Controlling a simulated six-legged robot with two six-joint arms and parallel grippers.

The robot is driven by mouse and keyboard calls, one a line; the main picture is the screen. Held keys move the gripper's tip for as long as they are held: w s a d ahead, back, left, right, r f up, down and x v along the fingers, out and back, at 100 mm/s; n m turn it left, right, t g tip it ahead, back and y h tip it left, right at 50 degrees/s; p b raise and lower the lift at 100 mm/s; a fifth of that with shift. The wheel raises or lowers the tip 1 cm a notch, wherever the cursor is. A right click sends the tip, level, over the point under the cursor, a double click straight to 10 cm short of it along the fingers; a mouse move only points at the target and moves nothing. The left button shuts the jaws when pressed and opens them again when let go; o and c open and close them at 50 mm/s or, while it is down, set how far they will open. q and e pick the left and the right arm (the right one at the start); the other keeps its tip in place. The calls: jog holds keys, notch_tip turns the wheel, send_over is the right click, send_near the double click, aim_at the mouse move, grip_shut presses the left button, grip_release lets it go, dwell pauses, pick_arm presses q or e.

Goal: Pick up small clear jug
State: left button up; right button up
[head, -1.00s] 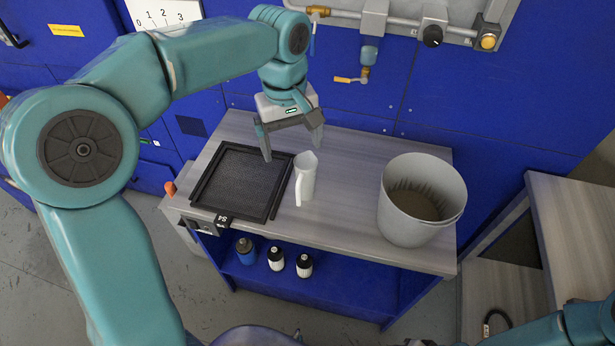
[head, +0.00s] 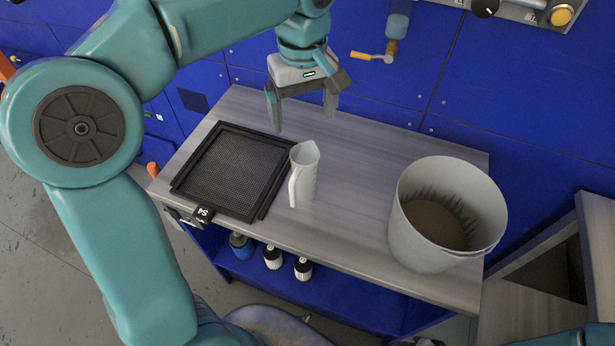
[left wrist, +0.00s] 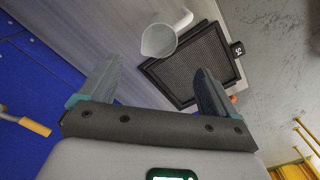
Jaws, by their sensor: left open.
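The small clear jug (head: 304,174) looks whitish and stands upright on the grey bench (head: 345,215), beside the right edge of a black mesh tray. Its handle is on the left, front side in the head view. In the left wrist view the jug (left wrist: 160,40) is seen from above, ahead of the fingers, with its handle to the upper right. My left gripper (head: 302,112) is open and empty, above the back of the bench and behind the jug, not touching it. In the left wrist view the left gripper (left wrist: 146,92) has its fingers wide apart. My right gripper is not visible.
The black tray (head: 212,206) lies left of the jug. A large grey bucket (head: 412,235) stands on the right of the bench. Several bottles (head: 272,257) sit on the shelf below. A blue wall (head: 400,90) rises behind. Bare bench lies between jug and bucket.

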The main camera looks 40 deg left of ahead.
aim_at(306, 166)
pick_arm(q)
jog(key=f, duration=0.8)
jog(key=shift+s+d+f+b, duration=0.1)
jog(key=shift+s+f+b, duration=0.15)
jog(key=shift+s+b, duration=0.1)
jog(key=shift+s+d+f, duration=0.2)
jog(key=shift+s+f, duration=0.15)
jog(key=shift+f, duration=0.05)
jog(key=f, duration=0.4)
jog(key=shift+w+d+f, duration=0.2)
jog(key=shift+w, duration=0.05)
jog(key=shift+w+a+f, duration=0.1)
jog(key=shift+w+f, duration=0.05)
jog(key=shift+w, duration=0.1)
jog(key=c, duration=1)
jog(key=shift+s, duration=0.15)
jog(key=shift+c, duration=0.2)
